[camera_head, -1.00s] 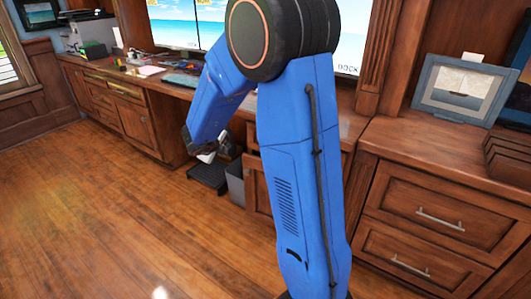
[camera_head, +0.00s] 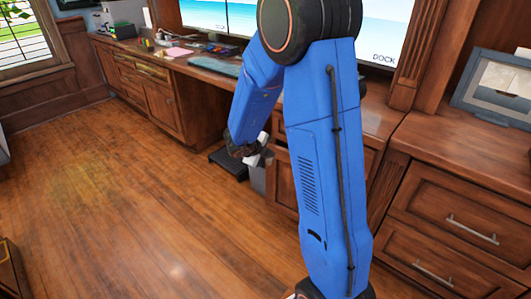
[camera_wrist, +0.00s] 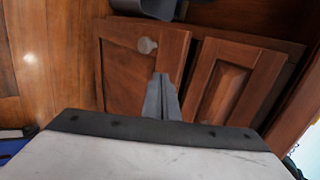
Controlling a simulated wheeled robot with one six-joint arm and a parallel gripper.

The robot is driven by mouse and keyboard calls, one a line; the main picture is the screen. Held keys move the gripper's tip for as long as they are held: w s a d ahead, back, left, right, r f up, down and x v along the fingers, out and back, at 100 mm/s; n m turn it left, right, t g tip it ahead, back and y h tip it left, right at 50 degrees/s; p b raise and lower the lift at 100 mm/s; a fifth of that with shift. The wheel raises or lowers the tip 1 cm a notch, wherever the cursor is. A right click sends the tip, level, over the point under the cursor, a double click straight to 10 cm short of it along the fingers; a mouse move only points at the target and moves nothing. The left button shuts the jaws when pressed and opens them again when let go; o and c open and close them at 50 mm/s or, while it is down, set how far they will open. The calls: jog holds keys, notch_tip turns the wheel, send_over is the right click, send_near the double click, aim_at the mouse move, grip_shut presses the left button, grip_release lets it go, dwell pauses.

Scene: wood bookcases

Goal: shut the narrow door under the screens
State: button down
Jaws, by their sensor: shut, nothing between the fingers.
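The screens (camera_head: 219,16) stand on the wood desk, partly behind my arm. Under them, a wood door panel (camera_head: 283,182) shows just left of my arm in the head view; the rest is hidden. In the wrist view a wood door (camera_wrist: 122,72) with a round metal knob (camera_wrist: 147,45) stands beside another framed wood panel (camera_wrist: 236,82), with a dark gap between them. I cannot tell exactly how far the door is open. My gripper (camera_wrist: 161,78) is shut and empty, its fingertips in front of the door's lower part in the picture. In the head view my gripper (camera_head: 255,157) is low and small.
Drawers (camera_head: 450,222) are at the right. The wood floor (camera_head: 130,200) at the left is clear.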

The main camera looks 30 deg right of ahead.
aim_at(281, 147)
jog(key=shift+w+d+f, duration=0.1)
jog(key=shift+w+d, duration=0.25)
jog(key=shift+d, duration=0.35)
jog(key=shift+w+d+f, duration=0.1)
jog(key=shift+w+d, duration=0.25)
jog(key=shift+d, duration=0.3)
jog(key=shift+w+d+f, duration=0.1)
jog(key=shift+w+d, duration=0.25)
jog(key=shift+d, duration=0.35)
jog(key=shift+w+d+m+g, duration=0.2)
jog(key=shift+w+d, duration=0.15)
jog(key=shift+d, duration=0.25)
jog(key=shift+w+d+m+g, duration=0.1)
jog(key=shift+w+d+m, duration=0.15)
jog(key=shift+d, duration=0.3)
